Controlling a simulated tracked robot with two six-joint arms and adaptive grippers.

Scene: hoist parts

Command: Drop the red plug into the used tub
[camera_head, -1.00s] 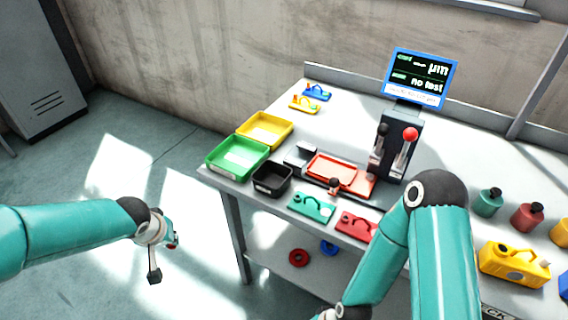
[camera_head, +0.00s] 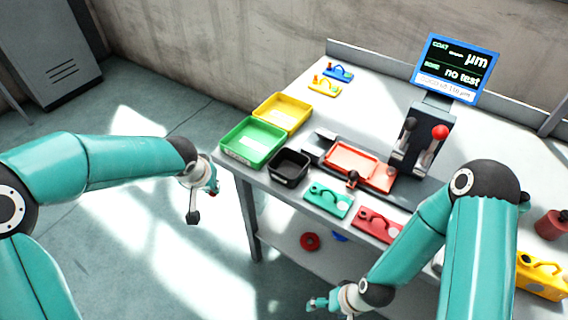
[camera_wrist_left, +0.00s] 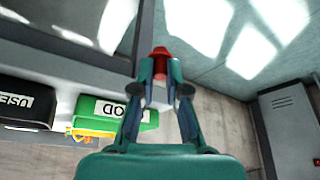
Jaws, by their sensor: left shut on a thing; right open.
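My left gripper (camera_head: 204,203) hangs over the floor, left of the table and apart from it. In the left wrist view it is shut on the red plug (camera_wrist_left: 161,62), which shows between its fingertips. The used tub is the small black tub (camera_head: 288,168) at the table's front left edge; its label shows in the left wrist view (camera_wrist_left: 22,108), upside down. Its inside looks empty. My right gripper (camera_head: 318,304) is open at the bottom of the head view, in front of the table, and shows small.
A green tub (camera_head: 238,151) stands just left of the black one, with a yellow tub (camera_head: 284,112) behind. A red tray (camera_head: 352,165), a green part (camera_head: 327,199) and a red part (camera_head: 376,225) lie to the right. A lever stand (camera_head: 421,133) and screen (camera_head: 456,68) stand farther back.

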